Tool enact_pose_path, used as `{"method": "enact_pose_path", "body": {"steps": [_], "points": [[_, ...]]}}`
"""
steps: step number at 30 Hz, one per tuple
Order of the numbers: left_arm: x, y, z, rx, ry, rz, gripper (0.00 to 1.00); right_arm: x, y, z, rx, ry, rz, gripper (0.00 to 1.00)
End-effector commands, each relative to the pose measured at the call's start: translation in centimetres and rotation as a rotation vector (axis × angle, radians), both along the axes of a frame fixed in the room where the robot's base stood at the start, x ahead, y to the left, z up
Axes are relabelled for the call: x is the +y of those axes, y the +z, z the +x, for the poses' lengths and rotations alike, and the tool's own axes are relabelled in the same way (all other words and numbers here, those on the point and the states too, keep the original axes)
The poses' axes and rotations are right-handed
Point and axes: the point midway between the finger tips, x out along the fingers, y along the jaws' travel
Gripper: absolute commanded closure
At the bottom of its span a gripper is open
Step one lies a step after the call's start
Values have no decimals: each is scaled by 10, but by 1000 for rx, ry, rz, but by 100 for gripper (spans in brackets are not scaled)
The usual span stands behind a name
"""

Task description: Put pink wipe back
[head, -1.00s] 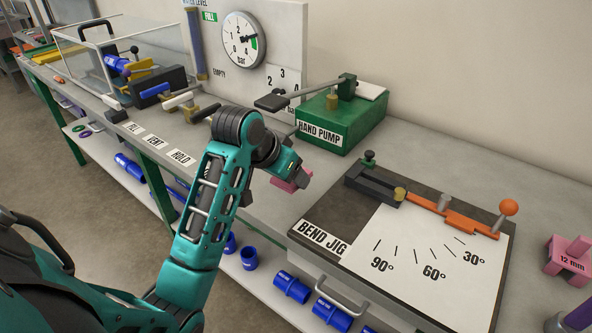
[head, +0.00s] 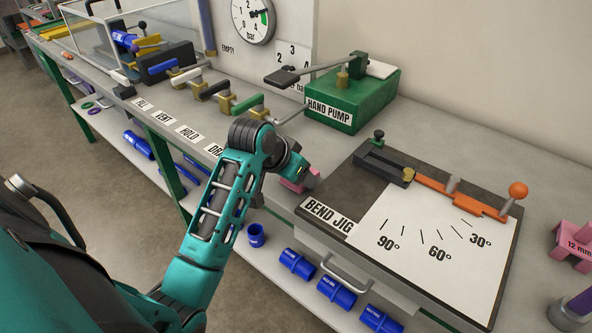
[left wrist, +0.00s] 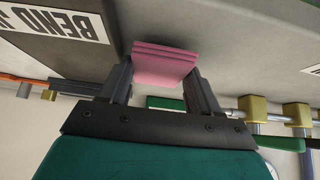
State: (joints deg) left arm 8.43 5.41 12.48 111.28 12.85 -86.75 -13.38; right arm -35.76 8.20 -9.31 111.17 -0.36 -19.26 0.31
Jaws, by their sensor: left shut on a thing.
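The pink wipe (left wrist: 165,64) is a folded, layered pink pad. In the left wrist view it sits between the two fingers of my left gripper (left wrist: 158,85), which is shut on it. In the head view only a small part of the wipe (head: 291,185) shows below my left gripper (head: 299,178). The gripper is over the grey bench, between the hand pump and the bend jig. Whether the wipe touches the bench is not clear. My right gripper is not in view.
The green hand pump (head: 352,99) stands behind the gripper. The bend jig (head: 410,232) lies to the right, with an orange lever (head: 460,196). Several valves and labels line the bench at left. A pink 12 mm block (head: 572,241) stands far right. Blue fittings lie on the shelf below.

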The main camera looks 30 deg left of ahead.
Motion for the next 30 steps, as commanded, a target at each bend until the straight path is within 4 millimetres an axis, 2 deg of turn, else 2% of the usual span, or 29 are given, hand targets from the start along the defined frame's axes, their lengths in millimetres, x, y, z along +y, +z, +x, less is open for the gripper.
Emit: {"method": "enact_pose_path", "body": {"steps": [30], "points": [[-1, -19, -1, 8, -1, -1, 71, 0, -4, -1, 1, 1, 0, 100]]}}
